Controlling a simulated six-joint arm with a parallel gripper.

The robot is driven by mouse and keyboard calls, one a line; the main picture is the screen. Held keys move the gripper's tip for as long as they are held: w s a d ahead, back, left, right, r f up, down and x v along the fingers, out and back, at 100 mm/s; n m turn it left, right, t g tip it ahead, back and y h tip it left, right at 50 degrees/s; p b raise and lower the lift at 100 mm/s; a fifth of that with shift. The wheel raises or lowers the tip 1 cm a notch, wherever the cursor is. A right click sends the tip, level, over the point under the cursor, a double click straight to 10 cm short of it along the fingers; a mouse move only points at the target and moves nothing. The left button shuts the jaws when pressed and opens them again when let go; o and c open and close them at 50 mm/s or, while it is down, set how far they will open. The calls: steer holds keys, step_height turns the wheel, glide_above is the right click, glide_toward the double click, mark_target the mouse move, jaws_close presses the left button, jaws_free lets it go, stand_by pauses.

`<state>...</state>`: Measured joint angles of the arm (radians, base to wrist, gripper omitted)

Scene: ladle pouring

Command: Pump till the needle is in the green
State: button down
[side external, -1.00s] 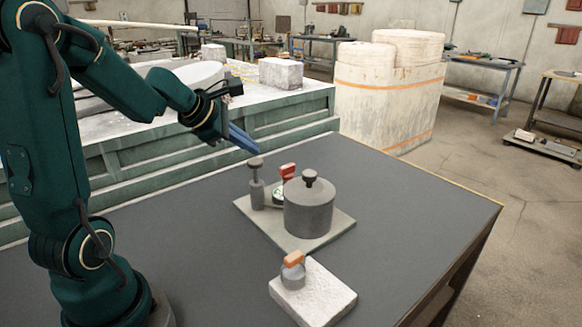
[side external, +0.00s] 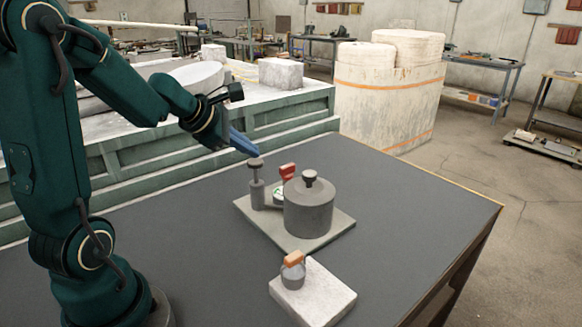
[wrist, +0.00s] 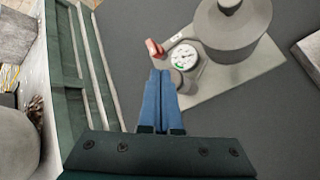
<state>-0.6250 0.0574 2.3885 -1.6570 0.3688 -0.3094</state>
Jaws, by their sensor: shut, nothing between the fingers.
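The hand pump (side external: 257,192) stands upright on a grey plate (side external: 288,242), its knobbed plunger (side external: 255,163) raised. My gripper (side external: 258,151) is shut and empty, its blue fingers just above the plunger knob; I cannot tell whether they touch. In the wrist view my gripper (wrist: 160,74) partly covers the pump. The round gauge (wrist: 183,55) has a white dial with a green patch low on its left; the needle is too small to read surely. The gauge (side external: 279,194) is mostly hidden in the side view. A grey lidded tank (side external: 308,208) stands beside it.
A red handle (side external: 288,171) rises behind the tank, close to the pump. A pale block (side external: 318,297) with a small orange-topped grey piece (side external: 293,270) sits at the front. The dark tabletop (side external: 420,205) is clear on the right.

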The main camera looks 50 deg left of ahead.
mark_target(249, 163)
steer(key=shift+d+f, duration=0.1)
steer(key=shift+f, duration=1.75)
stand_by(1.3)
steer(key=shift+r, duration=2.25)
steer(key=shift+w+r, duration=0.1)
steer(key=shift+r, duration=2.45)
